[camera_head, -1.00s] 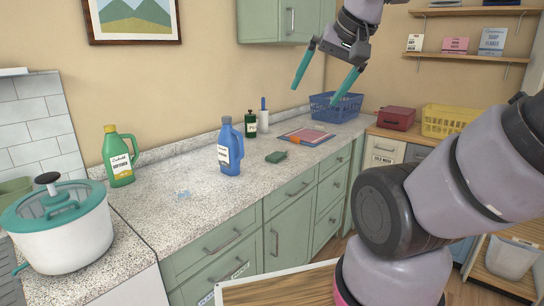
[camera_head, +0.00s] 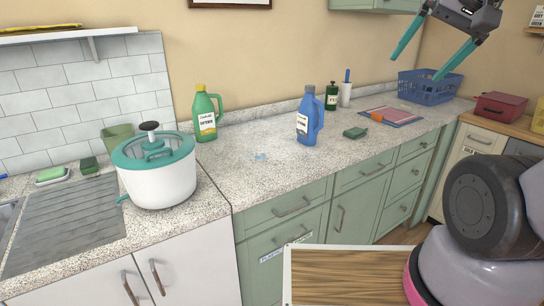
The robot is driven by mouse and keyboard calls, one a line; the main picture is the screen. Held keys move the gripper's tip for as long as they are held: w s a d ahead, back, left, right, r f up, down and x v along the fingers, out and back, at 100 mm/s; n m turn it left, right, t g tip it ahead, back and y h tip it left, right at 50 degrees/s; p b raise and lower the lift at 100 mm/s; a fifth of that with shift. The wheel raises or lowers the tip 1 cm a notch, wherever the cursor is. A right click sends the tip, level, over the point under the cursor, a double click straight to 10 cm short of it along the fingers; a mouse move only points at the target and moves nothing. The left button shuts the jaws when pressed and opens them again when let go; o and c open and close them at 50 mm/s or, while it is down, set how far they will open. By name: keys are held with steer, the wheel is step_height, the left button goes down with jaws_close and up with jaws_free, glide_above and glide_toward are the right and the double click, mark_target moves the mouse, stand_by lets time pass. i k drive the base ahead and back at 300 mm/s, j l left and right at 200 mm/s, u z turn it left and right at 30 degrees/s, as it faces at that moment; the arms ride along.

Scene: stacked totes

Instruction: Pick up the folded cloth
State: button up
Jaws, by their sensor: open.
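No thing in view is clearly a folded cloth. A flat red and blue piece (camera_head: 393,117) lies on the counter at the right, perhaps a cloth or mat, with a small orange item (camera_head: 376,117) at its left edge. My gripper (camera_head: 415,68) hangs at the upper right, well above the counter, with its two teal fingers spread wide and nothing between them. In the picture it is above the flat piece and in front of the blue basket (camera_head: 420,88).
A white pot (camera_head: 160,182) with a teal lid stands by the drainboard (camera_head: 65,225). A green bottle (camera_head: 206,115), a blue bottle (camera_head: 306,122) and a dark green sponge (camera_head: 355,132) are on the counter. A red box (camera_head: 500,107) is at right. The counter's middle is mostly clear.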

mark_target(355, 133)
steer(key=i+l+u, duration=0.4)
steer(key=l, duration=0.3)
steer(key=i+l+u, duration=0.15)
steer(key=l, duration=0.2)
steer(key=i+l+u, duration=0.2)
steer(key=l, duration=0.2)
steer(key=i+l+u, duration=0.2)
steer(key=l, duration=0.2)
steer(key=l+u, duration=0.2)
steer(key=l, duration=0.25)
